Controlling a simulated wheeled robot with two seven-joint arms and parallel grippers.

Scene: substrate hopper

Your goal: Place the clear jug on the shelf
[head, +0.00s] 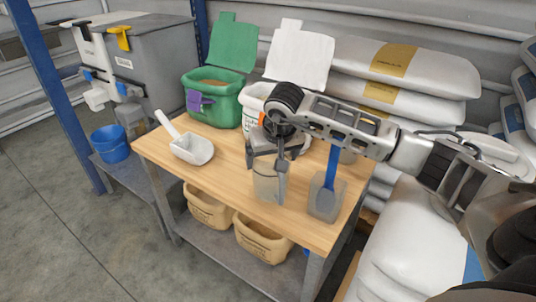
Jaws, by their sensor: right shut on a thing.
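The clear jug (267,187) is at the front middle of the wooden workbench (225,165), upright and see-through. My right gripper (268,160) comes in from the right and is shut on the jug near its top, hiding part of the rim. I cannot tell whether the jug's base touches the bench top. A grey lower shelf (215,238) runs under the bench. Another low grey shelf (143,180) stands at the left below the hopper. My left gripper is not in view.
A white scoop (192,149) and a blue-handled scoop (325,200) flank the jug. A green bin (213,98) and white bin (252,105) stand behind. Tan tubs (262,240) occupy the lower shelf; a blue bucket (111,144) is on the left shelf. White sacks (400,240) lie right.

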